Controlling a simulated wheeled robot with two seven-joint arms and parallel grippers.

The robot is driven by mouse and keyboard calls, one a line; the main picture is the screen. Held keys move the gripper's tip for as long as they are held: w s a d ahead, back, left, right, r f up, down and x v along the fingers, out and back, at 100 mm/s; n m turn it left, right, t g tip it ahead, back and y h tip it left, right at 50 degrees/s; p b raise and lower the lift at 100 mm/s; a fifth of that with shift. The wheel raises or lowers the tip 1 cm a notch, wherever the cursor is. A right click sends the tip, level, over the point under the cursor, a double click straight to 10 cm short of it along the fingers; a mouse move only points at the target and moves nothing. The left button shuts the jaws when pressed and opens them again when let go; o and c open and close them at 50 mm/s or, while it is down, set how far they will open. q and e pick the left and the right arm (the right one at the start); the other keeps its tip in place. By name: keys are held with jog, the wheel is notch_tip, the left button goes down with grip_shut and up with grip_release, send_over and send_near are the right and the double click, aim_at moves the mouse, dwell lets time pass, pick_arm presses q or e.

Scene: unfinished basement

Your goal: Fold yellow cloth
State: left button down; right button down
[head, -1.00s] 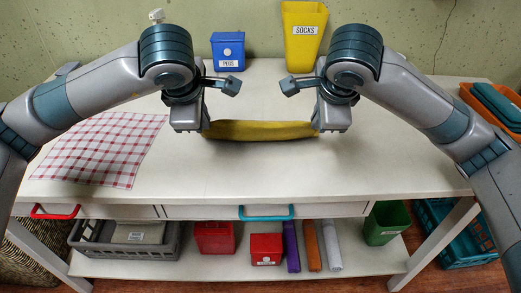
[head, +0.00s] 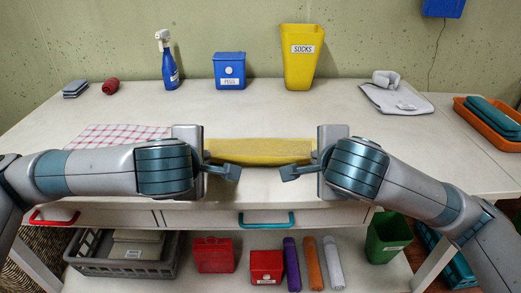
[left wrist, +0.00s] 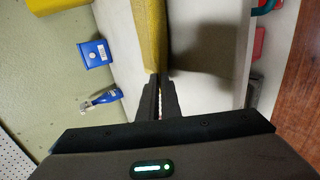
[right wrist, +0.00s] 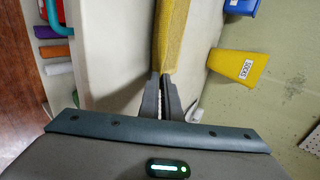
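The yellow cloth (head: 260,152) is stretched between my two grippers above the white table (head: 120,108). In both wrist views its end runs into the fingertips. My left gripper (head: 205,150) is shut on the cloth's left end; the left wrist view shows the cloth (left wrist: 150,35) pinched there. My right gripper (head: 316,150) is shut on its right end, as the right wrist view of the cloth (right wrist: 168,40) shows. The cloth hangs as a narrow band, apart from the tabletop, with a shadow beside it in the left wrist view.
A checkered cloth (head: 115,136) lies left. A spray bottle (head: 168,62), blue box (head: 229,70) and yellow SOCKS bin (head: 300,58) stand at the back. A grey cloth (head: 395,100) and orange tray (head: 488,125) are right. The middle behind the cloth is clear.

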pick_arm(q)
jog(key=c, duration=1.7)
grip_release()
pick_arm(e)
jog(key=c, duration=1.7)
grip_release()
pick_arm(q)
jog(key=shift+r, duration=0.1)
pick_arm(e)
jog(key=shift+r, duration=0.1)
